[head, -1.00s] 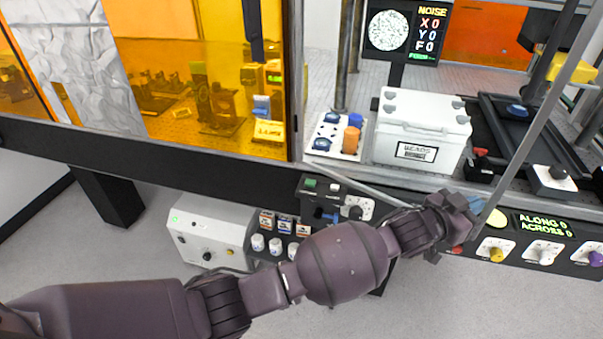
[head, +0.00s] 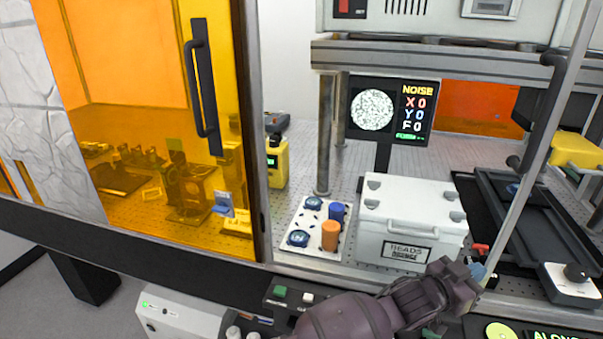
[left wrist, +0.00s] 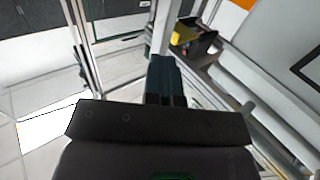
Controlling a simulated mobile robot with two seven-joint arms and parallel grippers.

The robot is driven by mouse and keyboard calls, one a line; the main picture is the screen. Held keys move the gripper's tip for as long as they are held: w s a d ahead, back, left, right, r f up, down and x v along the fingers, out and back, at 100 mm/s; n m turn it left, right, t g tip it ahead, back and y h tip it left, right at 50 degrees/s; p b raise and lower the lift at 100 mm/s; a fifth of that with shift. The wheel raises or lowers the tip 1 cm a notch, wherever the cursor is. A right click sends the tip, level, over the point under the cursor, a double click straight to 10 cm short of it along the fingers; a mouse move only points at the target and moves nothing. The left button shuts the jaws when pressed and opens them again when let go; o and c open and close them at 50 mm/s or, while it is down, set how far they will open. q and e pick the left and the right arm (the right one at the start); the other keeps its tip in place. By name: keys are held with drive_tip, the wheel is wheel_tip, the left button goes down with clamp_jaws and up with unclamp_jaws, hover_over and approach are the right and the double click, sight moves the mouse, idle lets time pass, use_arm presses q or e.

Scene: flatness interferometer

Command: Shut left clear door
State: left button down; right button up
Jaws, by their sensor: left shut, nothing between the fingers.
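The left clear door is a see-through panel with a thin grey frame; its free upright (head: 534,170) slants down the right of the head view. The panel stretches left towards the post beside the amber window and stands somewhat out from the bench front. A black bar handle (head: 543,120) shows beside that upright. My left gripper (head: 481,275) is shut and empty at the lower end of the upright; whether it touches cannot be told. In the left wrist view the shut fingers (left wrist: 164,75) point at a pale upright close ahead. My right gripper is not in view.
Behind the panel are a white lidded box (head: 410,215), a pale plate (head: 318,250) with blue and orange knobs, and a black tray (head: 520,220). An amber door with a black handle (head: 203,90) is at left. A control panel (head: 530,330) lies below.

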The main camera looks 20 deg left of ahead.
use_arm(q)
drive_tip(key=shift+w+a+r, duration=0.15)
drive_tip(key=shift+w+r, duration=0.1)
drive_tip(key=shift+w, duration=0.05)
